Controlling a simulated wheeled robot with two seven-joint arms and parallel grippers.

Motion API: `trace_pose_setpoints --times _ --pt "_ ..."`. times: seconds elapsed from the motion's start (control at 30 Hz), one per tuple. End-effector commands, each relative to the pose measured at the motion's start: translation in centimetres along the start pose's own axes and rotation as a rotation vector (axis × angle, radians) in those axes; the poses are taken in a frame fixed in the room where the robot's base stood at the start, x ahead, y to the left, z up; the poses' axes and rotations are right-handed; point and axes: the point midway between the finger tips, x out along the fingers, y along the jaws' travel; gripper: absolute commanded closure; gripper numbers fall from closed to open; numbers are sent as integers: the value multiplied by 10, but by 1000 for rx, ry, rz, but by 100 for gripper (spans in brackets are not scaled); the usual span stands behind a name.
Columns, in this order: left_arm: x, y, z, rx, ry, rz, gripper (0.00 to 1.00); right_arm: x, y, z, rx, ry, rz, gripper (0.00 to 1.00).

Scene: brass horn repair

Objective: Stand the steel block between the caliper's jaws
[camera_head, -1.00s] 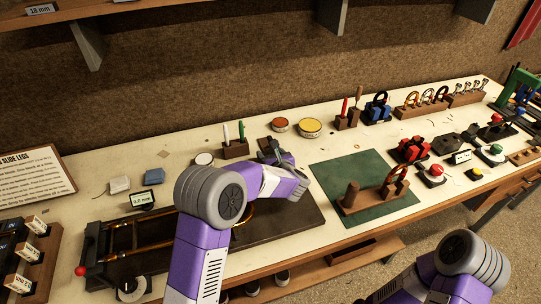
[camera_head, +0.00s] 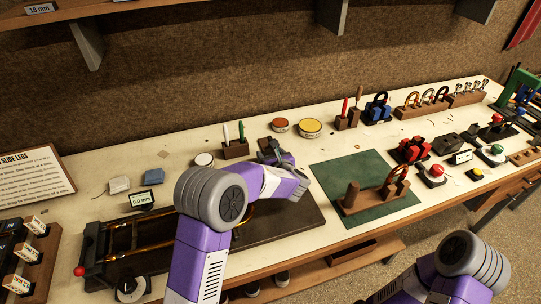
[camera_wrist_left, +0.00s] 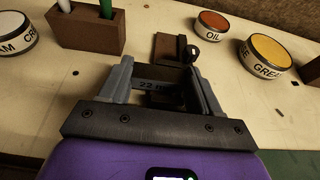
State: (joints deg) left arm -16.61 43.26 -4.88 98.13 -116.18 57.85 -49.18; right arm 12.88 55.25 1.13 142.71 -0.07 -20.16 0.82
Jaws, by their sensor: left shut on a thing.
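My left gripper (camera_wrist_left: 163,88) is shut on a dark block with a light "22 mm" label, taken as the steel block (camera_wrist_left: 153,84), which sits between its two grey fingers. In the head view the left gripper (camera_head: 269,151) is small and partly hidden by my wrist, near the back of the bench. Just beyond it is a brown wooden piece (camera_wrist_left: 168,47) with a dark round part. I cannot pick out the caliper or its jaws for certain. My right gripper is not in view; only part of that arm shows at lower right.
A pen holder (camera_head: 236,149), an oil tin (camera_head: 280,125) and a grease tin (camera_head: 310,127) stand close around the left gripper. A black frame with brass tubes (camera_head: 125,242) and a "0.0 mm" display (camera_head: 142,199) are at left. The green mat (camera_head: 335,172) has bare room.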

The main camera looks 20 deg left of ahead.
Motion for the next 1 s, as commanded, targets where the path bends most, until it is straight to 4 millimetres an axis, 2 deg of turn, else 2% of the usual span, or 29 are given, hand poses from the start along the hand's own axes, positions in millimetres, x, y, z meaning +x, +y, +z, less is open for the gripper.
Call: trace_pose_setpoints --times 0.03,0.43,0.47,0.63,0.67,1.0 --pt "0 0 -6 7 11 -1 73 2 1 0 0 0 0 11" --pt "0 0 -10 8 13 -2 73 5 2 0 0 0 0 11" --pt "1 0 -10 8 13 -2 35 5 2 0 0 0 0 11" --pt "0 -1 -10 9 15 -4 9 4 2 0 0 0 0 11" --pt "0 -2 -10 9 16 -5 7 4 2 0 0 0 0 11" --pt "-4 -3 -10 8 16 -7 7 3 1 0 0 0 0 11"
